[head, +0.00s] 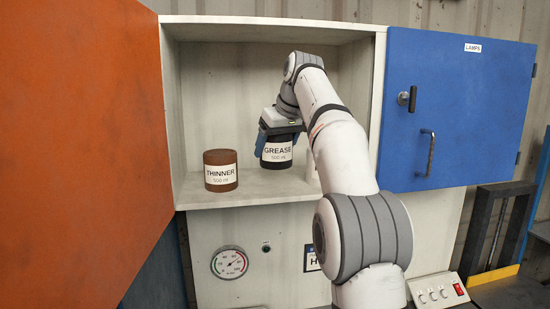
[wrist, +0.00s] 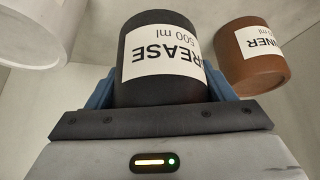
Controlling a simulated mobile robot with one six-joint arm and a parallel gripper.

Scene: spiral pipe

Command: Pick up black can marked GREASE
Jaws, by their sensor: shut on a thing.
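The black can marked GREASE (head: 277,155) is inside the open cabinet, upright in the head view. My gripper (head: 279,140) comes from above and is shut on it, with a blue finger at each side. In the wrist view the black can (wrist: 160,85) fills the space between the blue fingers of my gripper (wrist: 160,95), its label upside down. The can's top is hidden by my gripper in the head view. Its base looks close to the shelf, but I cannot tell whether it touches.
A brown THINNER can (head: 220,171) stands left on the shelf (head: 250,194). A white container (wrist: 40,30) is on the can's other side, mostly hidden behind my arm in the head view. An orange door (head: 80,150) stands open at left; a blue LAMPS door (head: 455,110) is at right.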

